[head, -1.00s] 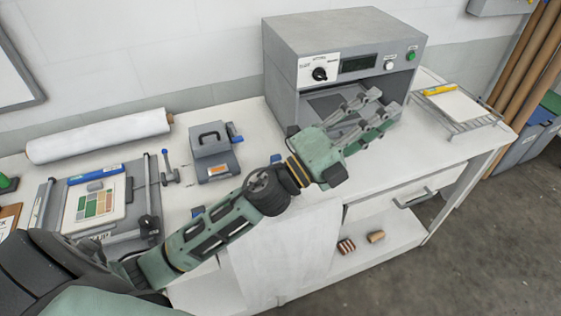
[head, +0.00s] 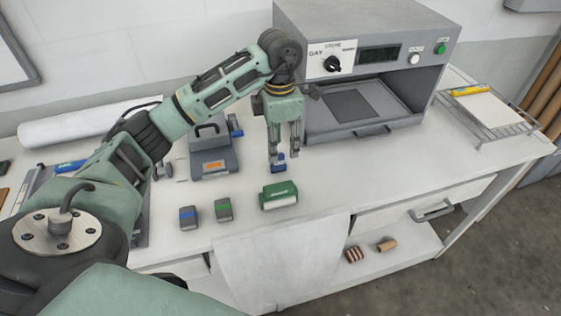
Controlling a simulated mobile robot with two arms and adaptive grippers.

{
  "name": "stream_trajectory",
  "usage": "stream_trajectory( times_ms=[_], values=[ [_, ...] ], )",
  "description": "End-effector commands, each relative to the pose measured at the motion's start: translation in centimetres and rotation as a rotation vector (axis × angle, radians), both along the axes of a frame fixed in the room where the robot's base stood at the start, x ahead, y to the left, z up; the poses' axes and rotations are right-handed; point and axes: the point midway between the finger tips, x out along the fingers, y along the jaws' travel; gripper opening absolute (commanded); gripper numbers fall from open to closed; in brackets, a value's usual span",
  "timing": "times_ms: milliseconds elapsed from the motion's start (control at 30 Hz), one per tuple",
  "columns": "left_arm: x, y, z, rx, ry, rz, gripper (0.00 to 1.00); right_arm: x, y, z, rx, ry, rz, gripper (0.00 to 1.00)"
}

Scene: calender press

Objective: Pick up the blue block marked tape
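A small blue block (head: 278,166) sits on the white bench in front of the grey press, below my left gripper. No marking on it is readable, and its upper part is partly hidden by a finger. My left gripper (head: 285,154) points down over it, fingers spread. One fingertip overlaps the block in the picture and the other is a little to its right; I cannot tell whether either touches. A green block with a pale label (head: 279,195) lies nearer the front. My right gripper is not in view.
Two dark blocks, one with a blue band (head: 188,217) and one with a green band (head: 223,209), stand left of the green block. A grey device (head: 213,160) is left of my gripper. The press (head: 365,50) stands close behind. The bench's right front is clear.

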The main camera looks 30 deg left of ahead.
Motion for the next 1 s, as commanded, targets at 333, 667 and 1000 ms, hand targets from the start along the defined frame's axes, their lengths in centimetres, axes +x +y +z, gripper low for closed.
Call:
stream_trajectory(
  times_ms=[333,667,1000],
  values=[
    [-0.1,0.5,-3.7,0.004,0.01,0.003,0.39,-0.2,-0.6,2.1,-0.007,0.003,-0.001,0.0],
    [0.1,0.7,-7.4,0.003,0.003,0.001,0.39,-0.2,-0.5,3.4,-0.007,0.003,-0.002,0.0],
    [0.2,0.7,-7.5,0.003,0.002,0.001,0.26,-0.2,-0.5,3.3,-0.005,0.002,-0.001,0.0]
  ],
)
